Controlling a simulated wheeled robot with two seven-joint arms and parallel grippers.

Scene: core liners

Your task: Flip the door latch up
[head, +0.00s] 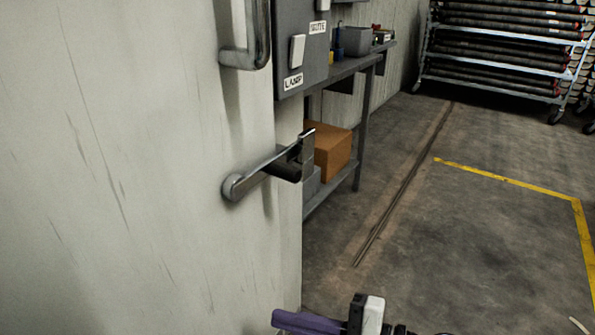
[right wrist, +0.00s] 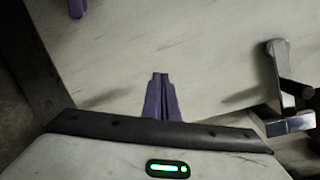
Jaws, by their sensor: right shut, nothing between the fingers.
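The door latch (head: 262,172) is a grey metal bar on the pale door (head: 130,150). It runs from a round pivot at left across to a dark catch (head: 306,160) at the door's edge. It lies across, not upright. The latch also shows at the right of the right wrist view (right wrist: 276,72). My right gripper (head: 280,319) is low in the head view, below the latch and apart from it. Its purple fingers are together and empty in the right wrist view (right wrist: 160,78). A purple tip (right wrist: 77,8), probably my left gripper's, shows at the top left there.
A grey handle (head: 258,50) stands out above the latch. A grey switch box (head: 300,45) is beside it. Behind are a workbench (head: 365,65), an orange-brown box (head: 333,148) and a pipe rack (head: 500,70). The floor at right is mostly open.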

